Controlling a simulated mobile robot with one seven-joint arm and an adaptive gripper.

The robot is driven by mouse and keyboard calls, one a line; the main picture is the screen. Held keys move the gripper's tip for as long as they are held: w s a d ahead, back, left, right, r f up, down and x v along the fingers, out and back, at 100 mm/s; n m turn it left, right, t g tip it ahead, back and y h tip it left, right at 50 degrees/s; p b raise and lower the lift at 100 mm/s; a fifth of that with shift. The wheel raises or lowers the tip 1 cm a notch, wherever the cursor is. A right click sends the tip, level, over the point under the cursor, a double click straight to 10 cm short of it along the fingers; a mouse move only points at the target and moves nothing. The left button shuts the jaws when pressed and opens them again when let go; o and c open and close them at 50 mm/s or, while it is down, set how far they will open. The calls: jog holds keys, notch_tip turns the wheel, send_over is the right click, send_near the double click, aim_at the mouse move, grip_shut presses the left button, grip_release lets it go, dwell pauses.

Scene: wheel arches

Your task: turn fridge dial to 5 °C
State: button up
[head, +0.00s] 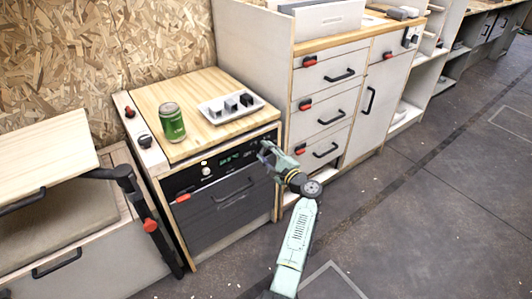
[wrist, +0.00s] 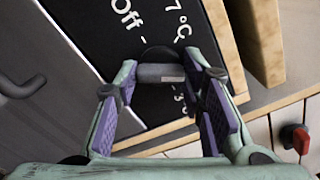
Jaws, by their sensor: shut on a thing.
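The fridge (head: 221,205) is a dark-fronted unit under a wooden top, with a black control panel (head: 230,157). In the wrist view the dial (wrist: 160,73) is a dark round knob with a grey grip bar. White marks "Off" and "7 °C" show on the black panel beside it; another mark is partly hidden by my right finger. My gripper (wrist: 161,76) has its purple-padded fingers on either side of the dial and is shut on it. In the head view my gripper (head: 266,150) is at the panel's right end and hides the dial. I cannot read the dial's setting.
A green can (head: 172,122) and a white tray (head: 230,110) with dark blocks stand on the wooden top. A white drawer cabinet (head: 320,106) with red latches adjoins on the right. A bench with a raised lid (head: 45,155) is at left. The floor in front is clear.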

jog(key=o, duration=1.1)
jog(key=shift+o, duration=0.2)
jog(key=shift+s, duration=0.1)
jog(key=v, duration=1.2)
